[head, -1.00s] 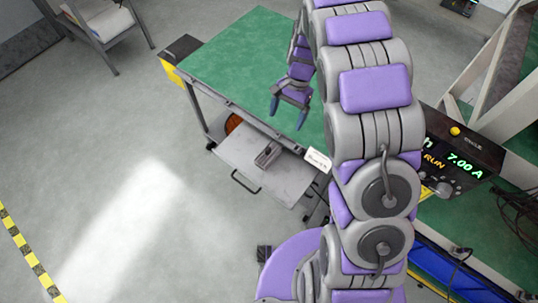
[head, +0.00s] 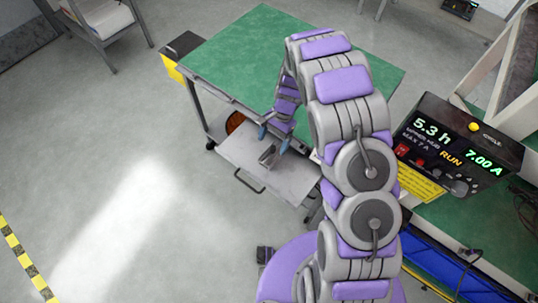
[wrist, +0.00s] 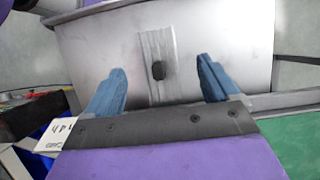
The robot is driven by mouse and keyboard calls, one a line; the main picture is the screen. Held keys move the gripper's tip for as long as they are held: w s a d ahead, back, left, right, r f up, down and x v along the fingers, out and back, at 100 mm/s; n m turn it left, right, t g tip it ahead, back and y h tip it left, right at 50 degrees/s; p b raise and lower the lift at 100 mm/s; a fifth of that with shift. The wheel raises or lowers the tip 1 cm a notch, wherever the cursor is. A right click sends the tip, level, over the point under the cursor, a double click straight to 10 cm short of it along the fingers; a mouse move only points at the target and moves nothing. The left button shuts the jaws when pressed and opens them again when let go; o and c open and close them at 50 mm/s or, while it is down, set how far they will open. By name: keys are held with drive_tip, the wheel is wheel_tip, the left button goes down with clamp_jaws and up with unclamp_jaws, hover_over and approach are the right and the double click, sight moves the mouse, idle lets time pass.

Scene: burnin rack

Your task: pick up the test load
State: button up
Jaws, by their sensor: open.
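The test load (head: 267,156) looks like a small grey ribbed metal block. It lies on a pulled-out grey tray (head: 240,152) below the green bench top. In the wrist view the ribbed block (wrist: 155,45) has a dark round spot and lies straight ahead between my fingers. The fingers look apart from the block; the exact gap cannot be told.
The green bench top (head: 235,60) stands beside and above the tray. A control box (head: 455,150) reading 5.3 h, 7.00 A and RUN is at right, above a blue bin (head: 440,265). The floor at left is clear.

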sight(271, 153)
drive_tip(key=shift+s+d+f, duration=0.1)
drive_tip(key=shift+d+f, duration=0.1)
drive_tip(key=shift+f, duration=0.2)
drive_tip(key=shift+s+d+f, duration=0.1)
drive_tip(key=shift+d+f, duration=0.1)
drive_tip(key=shift+d, duration=0.4)
drive_tip(key=shift+d+f+b, duration=0.1)
drive_tip(key=shift+f+b, duration=0.2)
drive_tip(key=a+f, duration=0.1)
drive_tip(key=a+f+b, duration=0.1)
drive_tip(key=f, duration=0.1)
drive_tip(key=a+f, duration=0.1)
drive_tip(key=shift+s+f, duration=0.15)
drive_tip(key=shift+s, duration=0.2)
drive_tip(key=shift+a, duration=0.1)
drive_tip(key=shift+d, duration=0.3)
drive_tip(key=shift+c, duration=0.2)
drive_tip(key=shift+d, duration=0.5)
drive_tip(key=c, duration=0.6)
drive_tip(key=shift+a, duration=0.55)
drive_tip(key=c, duration=0.5)
drive_tip(key=shift+c, duration=0.5)
drive_tip(key=shift+d, duration=0.2)
drive_tip(key=shift+c, duration=0.2)
